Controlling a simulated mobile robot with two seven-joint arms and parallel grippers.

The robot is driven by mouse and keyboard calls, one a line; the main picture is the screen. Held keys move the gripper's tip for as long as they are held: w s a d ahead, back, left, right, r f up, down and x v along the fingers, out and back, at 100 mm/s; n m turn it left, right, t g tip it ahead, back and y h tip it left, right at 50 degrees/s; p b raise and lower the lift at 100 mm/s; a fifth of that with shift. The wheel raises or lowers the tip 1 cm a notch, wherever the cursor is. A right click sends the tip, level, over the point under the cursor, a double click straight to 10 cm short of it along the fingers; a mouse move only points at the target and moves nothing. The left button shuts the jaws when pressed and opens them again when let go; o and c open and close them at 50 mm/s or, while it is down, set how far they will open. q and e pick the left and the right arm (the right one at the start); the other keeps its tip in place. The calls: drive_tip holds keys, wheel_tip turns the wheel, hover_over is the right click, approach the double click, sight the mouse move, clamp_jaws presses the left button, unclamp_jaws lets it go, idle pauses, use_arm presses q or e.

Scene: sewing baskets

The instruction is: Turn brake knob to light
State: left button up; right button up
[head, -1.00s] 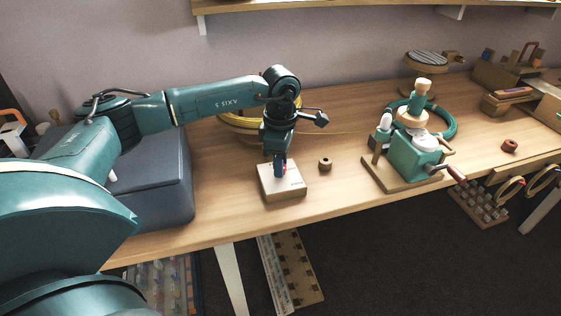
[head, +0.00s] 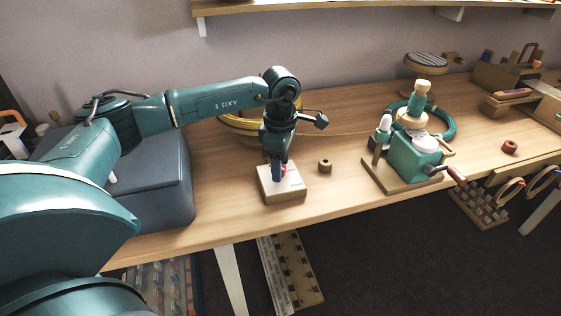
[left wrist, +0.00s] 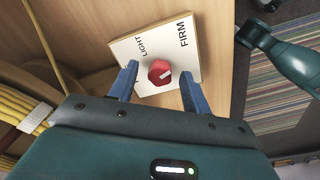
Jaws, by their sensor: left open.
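The brake knob (left wrist: 160,72) is red and faceted, with a white mark on it pointing to the right in the left wrist view. It sits on a pale plate (left wrist: 150,88) printed LIGHT at the upper left and FIRM at the upper right. In the head view the knob (head: 283,171) is partly hidden by my gripper; its wooden block (head: 285,193) stands near the table's front edge. My left gripper (left wrist: 158,80) is open, one blue finger on each side of the knob, with gaps showing; it also shows from above in the head view (head: 277,173).
A small wooden ring (head: 325,165) lies right of the block. A green device on a wooden base (head: 405,180) stands further right. A coil of yellow cord (head: 235,124) lies behind my gripper. A dark blue case (head: 160,185) stands at the left. Table between block and device is mostly clear.

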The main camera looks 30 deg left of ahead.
use_arm(q)
wheel_tip(320, 180, up, 13)
drive_tip(key=shift+p, duration=0.3)
drive_tip(key=shift+r, duration=0.1)
idle(0.5)
